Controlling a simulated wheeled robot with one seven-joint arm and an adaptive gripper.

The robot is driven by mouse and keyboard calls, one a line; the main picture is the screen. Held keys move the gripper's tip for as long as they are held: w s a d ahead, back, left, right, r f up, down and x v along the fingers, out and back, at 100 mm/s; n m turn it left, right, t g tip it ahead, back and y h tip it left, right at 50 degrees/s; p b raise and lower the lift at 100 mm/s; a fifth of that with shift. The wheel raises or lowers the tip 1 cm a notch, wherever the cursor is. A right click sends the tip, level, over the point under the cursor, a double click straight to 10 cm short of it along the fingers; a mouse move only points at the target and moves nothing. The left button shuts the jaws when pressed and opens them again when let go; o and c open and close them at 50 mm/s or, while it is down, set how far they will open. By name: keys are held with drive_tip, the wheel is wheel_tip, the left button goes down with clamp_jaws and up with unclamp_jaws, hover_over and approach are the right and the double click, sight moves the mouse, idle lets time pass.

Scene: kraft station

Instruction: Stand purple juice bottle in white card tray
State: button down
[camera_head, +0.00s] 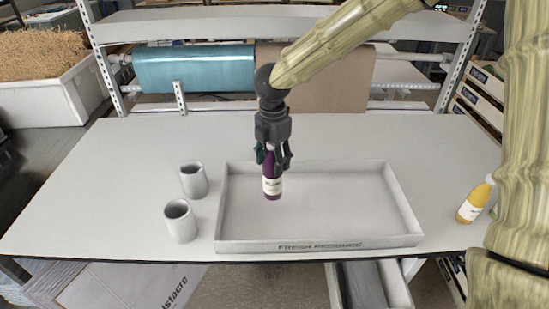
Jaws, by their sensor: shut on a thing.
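The purple juice bottle (272,186) is upright, with a pale label around its middle. My gripper (272,156) points down and is shut on the upper part of the bottle. The white card tray (330,210) lies on the table with "FRESH PRODUCE" on its front wall. The bottle appears over the left part of the tray floor. I cannot tell from this view whether its base touches the floor. The fingers hide the bottle's top.
Two grey-white cups (180,221) (193,180) stand left of the tray. A yellow bottle (473,203) stands to the right, near my arm. Teal (195,68) and brown (340,80) rolls hang behind the table. The tray's right half is clear.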

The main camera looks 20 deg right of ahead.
sight(275, 186)
drive_tip(key=shift+s+r, duration=0.3)
drive_tip(key=shift+s, duration=0.25)
drive_tip(key=shift+s+r, duration=0.3)
drive_tip(key=shift+s, duration=0.2)
drive_tip(key=shift+w+f, duration=0.7)
drive_tip(key=shift+w, duration=0.05)
drive_tip(key=f, duration=0.1)
drive_tip(key=f+b, duration=0.2)
drive_tip(key=f, duration=0.1)
drive_tip(key=shift+s, duration=0.25)
drive_tip(key=shift+f+b, duration=1.45)
drive_tip(key=shift+f, duration=1.2)
drive_tip(key=shift+d, duration=0.1)
